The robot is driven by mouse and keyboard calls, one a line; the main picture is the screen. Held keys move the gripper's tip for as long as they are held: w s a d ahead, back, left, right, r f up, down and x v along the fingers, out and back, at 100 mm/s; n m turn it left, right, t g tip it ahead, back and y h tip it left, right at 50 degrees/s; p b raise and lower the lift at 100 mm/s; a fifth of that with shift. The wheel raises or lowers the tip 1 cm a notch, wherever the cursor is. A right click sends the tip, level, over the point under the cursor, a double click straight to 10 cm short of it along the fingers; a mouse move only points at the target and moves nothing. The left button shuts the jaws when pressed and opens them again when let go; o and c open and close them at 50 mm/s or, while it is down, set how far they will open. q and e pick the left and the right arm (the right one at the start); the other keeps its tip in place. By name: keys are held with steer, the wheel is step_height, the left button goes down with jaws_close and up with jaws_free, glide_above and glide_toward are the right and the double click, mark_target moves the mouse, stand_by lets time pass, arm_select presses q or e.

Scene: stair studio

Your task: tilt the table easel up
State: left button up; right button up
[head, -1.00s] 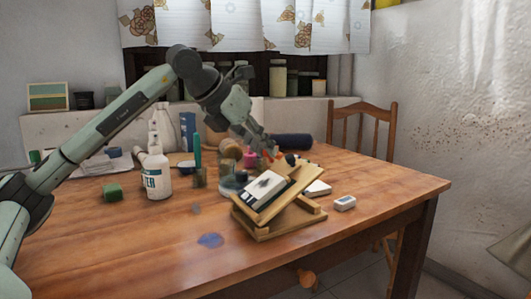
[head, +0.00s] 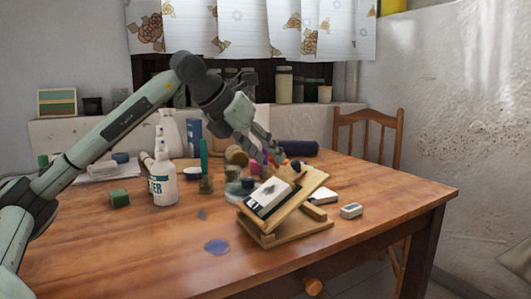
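The table easel (head: 288,228) is a small wooden stand on the table, right of centre. Its board leans at a slant above the flat base, with its raised edge to the right. A white card with a dark patch (head: 269,197) rests on the board. My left gripper (head: 277,160) points down at the upper back edge of the board, close to it. I cannot tell whether it touches. Its fingertips are small and mixed with items behind, so their opening is unclear. My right gripper is not in view.
A dark roll (head: 297,148) lies behind. The wooden table (head: 150,245) is mostly clear in front.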

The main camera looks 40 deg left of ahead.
arm_select(q)
steer(key=v, duration=1.2)
steer(key=shift+f, duration=0.1)
stand_by(0.4)
